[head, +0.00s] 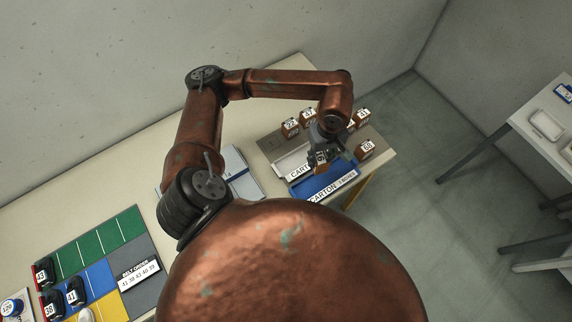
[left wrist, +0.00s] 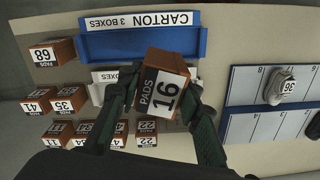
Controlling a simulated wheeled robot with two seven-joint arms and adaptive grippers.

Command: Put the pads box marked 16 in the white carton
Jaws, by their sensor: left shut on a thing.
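The pads box marked 16 (left wrist: 163,84) is a brown box with a white label. My left gripper (left wrist: 164,92) is shut on it, with a finger on each side. In the head view the left gripper (head: 326,156) hangs over the cartons at the table's right end. The white carton (head: 291,165) lies behind the blue carton and is partly hidden by my gripper. In the left wrist view only part of the white carton (left wrist: 97,92) shows, past the box and a finger. The height of the box above it is hard to tell. My right gripper is not in view.
The blue carton (head: 330,187) lies right beside the white one. Several other pads boxes stand around, including one marked 68 (left wrist: 52,54) and one marked 22 (left wrist: 146,133). A divided board with a shoe marked 36 (left wrist: 279,86) lies to the other side.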

